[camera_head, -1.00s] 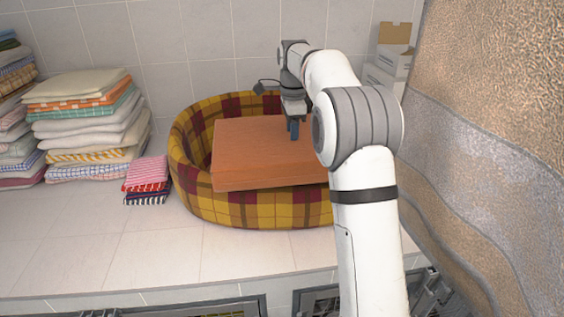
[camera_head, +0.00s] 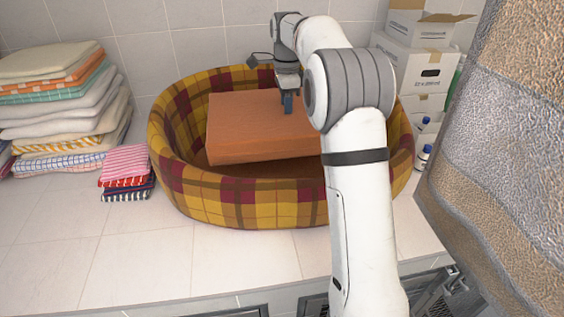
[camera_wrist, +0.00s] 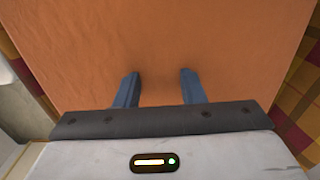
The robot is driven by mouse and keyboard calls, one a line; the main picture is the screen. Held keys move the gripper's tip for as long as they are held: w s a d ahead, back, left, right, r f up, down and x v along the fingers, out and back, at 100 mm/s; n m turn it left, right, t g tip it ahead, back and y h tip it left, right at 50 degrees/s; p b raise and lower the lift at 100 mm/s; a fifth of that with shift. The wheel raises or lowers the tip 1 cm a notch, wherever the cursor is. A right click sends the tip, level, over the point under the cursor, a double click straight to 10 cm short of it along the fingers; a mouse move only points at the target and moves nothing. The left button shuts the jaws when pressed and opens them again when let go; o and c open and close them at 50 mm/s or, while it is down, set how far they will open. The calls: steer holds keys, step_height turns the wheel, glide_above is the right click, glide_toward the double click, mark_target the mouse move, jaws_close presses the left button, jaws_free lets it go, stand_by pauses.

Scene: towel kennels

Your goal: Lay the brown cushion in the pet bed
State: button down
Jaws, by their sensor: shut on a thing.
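The brown cushion (camera_head: 245,125) is a flat orange-brown block. In the head view it is over the hollow of the plaid pet bed (camera_head: 250,203), tilted, with its near edge inside the front rim. Whether its underside touches the bed floor I cannot tell. My gripper (camera_head: 288,103) is shut on the cushion near its far right part. In the wrist view the blue fingers (camera_wrist: 160,88) press into the cushion (camera_wrist: 160,40), which fills most of the picture. My arm hides the cushion's right end and part of the bed's right side.
Folded towel stacks (camera_head: 60,100) stand at the left, with a small pink-striped towel pile (camera_head: 125,168) beside the bed. White boxes (camera_head: 425,45) and bottles (camera_head: 424,155) stand at the right. A hanging towel (camera_head: 500,160) is close at the right. The tiled counter front (camera_head: 200,265) is clear.

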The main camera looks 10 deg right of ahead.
steer(key=shift+w+f+b, duration=0.25)
steer(key=shift+f+b, duration=0.25)
steer(key=shift+f, duration=0.55)
step_height(320, 180, down, 10)
steer(key=shift+a+f+p, duration=0.1)
steer(key=shift+p, duration=0.85)
steer(key=c, duration=1)
jaws_free()
steer(key=shift+o, duration=0.4)
